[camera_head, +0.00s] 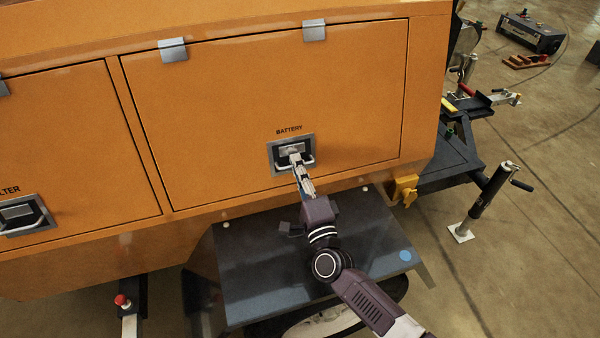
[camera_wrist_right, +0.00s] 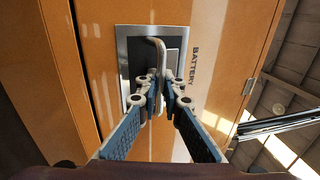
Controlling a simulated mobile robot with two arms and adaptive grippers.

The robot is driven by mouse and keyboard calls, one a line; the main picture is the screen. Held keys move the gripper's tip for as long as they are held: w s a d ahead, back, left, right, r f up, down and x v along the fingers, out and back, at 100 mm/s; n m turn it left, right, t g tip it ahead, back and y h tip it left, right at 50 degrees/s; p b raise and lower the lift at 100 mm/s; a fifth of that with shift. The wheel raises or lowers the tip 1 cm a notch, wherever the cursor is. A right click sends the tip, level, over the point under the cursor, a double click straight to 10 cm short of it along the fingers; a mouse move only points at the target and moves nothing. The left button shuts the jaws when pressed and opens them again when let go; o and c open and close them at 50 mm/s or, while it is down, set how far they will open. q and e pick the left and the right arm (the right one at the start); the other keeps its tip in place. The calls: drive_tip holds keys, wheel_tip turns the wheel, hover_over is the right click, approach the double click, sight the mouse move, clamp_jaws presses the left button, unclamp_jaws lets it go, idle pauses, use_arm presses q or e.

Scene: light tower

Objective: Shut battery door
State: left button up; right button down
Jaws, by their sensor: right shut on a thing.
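The orange battery door (camera_head: 220,110) lies flush in the side of the orange body, hinged at its top edge. Its latch (camera_head: 278,146) sits low on the door under the word BATTERY and has a grey metal frame and a handle. My right gripper (camera_head: 296,160) reaches up to the latch and is shut on its handle. In the right wrist view the two fingers of my right gripper (camera_wrist_right: 162,82) close around the bent grey handle (camera_wrist_right: 158,52). The fingertips partly hide the latch. My left gripper is not in view.
A dark fender (camera_head: 250,280) juts out below the door, under my right arm. A filter door (camera_head: 70,150) with its own latch is at the left. A jack stand (camera_head: 485,200) and hitch parts are at the right. Open floor lies beyond.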

drive_tip(key=c, duration=2.4)
unclamp_jaws()
drive_tip(key=shift+w+f, duration=0.15)
drive_tip(key=shift+f, duration=0.05)
drive_tip(key=shift+r, duration=0.15)
drive_tip(key=v, duration=1.2)
